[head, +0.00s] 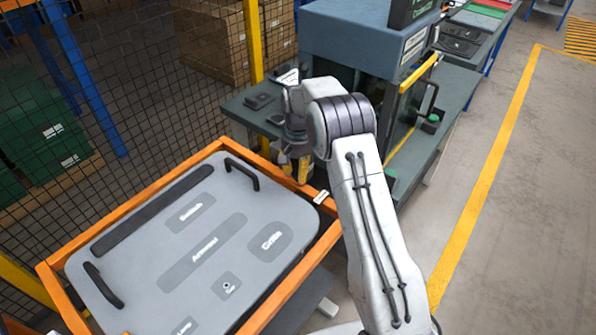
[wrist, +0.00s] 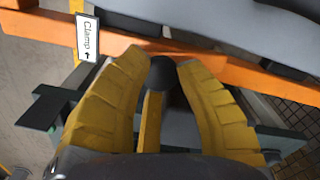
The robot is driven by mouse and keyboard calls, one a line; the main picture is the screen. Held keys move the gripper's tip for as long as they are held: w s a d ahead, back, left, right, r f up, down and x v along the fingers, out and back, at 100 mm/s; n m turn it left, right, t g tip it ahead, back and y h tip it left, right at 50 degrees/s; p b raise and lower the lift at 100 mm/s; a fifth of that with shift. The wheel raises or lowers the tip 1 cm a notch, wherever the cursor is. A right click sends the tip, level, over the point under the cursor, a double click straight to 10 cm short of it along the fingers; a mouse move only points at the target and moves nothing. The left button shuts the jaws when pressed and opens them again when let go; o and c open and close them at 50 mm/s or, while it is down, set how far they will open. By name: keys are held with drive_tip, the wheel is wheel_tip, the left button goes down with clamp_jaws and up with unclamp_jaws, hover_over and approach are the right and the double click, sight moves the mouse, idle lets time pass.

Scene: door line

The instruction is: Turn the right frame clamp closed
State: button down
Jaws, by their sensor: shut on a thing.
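My gripper (wrist: 162,68) has its two ribbed yellow fingers around the right frame clamp's lever, a thin yellow bar (wrist: 152,120) with a dark round knob (wrist: 162,74). The knob sits between the fingertips, against the orange frame rail (wrist: 210,62) in the wrist view. A white "Clamp" label with an arrow (wrist: 87,38) stands left of the fingers. In the head view, my gripper (head: 292,172) is at the far right corner of the orange frame (head: 135,204). The label (head: 321,197) is just right of it. The clamp lever is hidden there by my gripper and arm.
A grey panel (head: 150,245) with black handles lies in the orange frame. A dark workbench (head: 245,110) with a blue-grey machine (head: 345,40) stands behind my arm. A mesh fence (head: 130,90) runs along the left. Floor beyond the yellow line (head: 490,170) at right is clear.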

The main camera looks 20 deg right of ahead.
sight(298, 171)
drive_tip(key=c, duration=1.3)
unclamp_jaws()
drive_tip(key=shift+w, duration=0.15)
drive_tip(key=shift+c, duration=0.2)
drive_tip(key=o, duration=0.3)
drive_tip(key=shift+w+d, duration=0.1)
drive_tip(key=shift+w, duration=0.05)
drive_tip(key=shift+o, duration=1)
drive_tip(key=shift+r, duration=0.1)
wheel_tip(298, 171, up, 12)
